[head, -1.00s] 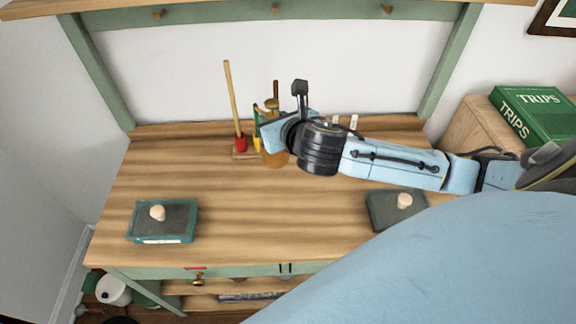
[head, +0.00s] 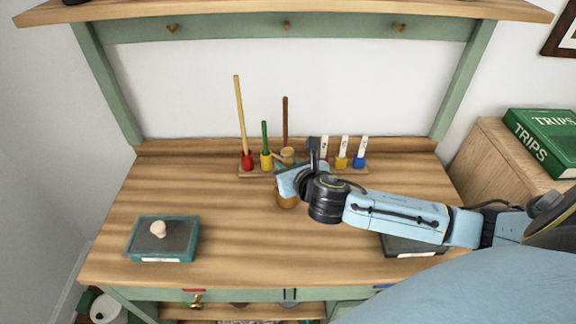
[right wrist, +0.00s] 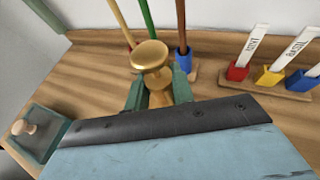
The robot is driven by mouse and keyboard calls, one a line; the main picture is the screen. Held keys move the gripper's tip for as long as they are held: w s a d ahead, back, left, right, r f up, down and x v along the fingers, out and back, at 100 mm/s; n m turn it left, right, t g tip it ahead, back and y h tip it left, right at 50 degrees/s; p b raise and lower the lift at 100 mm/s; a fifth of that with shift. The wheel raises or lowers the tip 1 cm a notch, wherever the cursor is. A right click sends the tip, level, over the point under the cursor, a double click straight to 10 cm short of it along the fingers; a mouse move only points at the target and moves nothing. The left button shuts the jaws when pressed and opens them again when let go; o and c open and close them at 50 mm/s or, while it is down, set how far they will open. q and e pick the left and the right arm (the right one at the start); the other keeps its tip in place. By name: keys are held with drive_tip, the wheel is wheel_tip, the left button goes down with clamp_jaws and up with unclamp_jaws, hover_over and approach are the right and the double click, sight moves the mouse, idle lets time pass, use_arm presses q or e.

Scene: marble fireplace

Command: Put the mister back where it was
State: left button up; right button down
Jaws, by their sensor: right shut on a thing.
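The mister is an amber bottle (head: 287,200) with a brass top (head: 287,153). It is upright in front of the tall-stick rack, above the desk; I cannot tell whether its base touches the wood. My right gripper (head: 286,182) is shut on it. In the right wrist view the brass top (right wrist: 150,56) stands up between the green fingers (right wrist: 157,96); the lower bottle is hidden. My left gripper is not in view.
At the back, one rack (head: 262,175) holds tall sticks in coloured cups and another (head: 350,169) holds white labelled sticks. A knobbed box (head: 162,240) stands left; another (head: 413,247) is partly behind my right arm. The desk's middle left is clear. A green book (head: 545,140) lies right.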

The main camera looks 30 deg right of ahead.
drive_tip(key=shift+f, duration=0.1)
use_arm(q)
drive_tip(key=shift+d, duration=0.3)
use_arm(e)
drive_tip(key=c, duration=1.2)
unclamp_jaws()
drive_tip(key=shift+s+r, duration=0.25)
drive_tip(key=shift+s, duration=0.1)
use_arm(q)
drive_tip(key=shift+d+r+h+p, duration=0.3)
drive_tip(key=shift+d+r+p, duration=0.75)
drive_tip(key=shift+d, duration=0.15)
use_arm(e)
drive_tip(key=v, duration=1.1)
drive_tip(key=shift+s, duration=0.15)
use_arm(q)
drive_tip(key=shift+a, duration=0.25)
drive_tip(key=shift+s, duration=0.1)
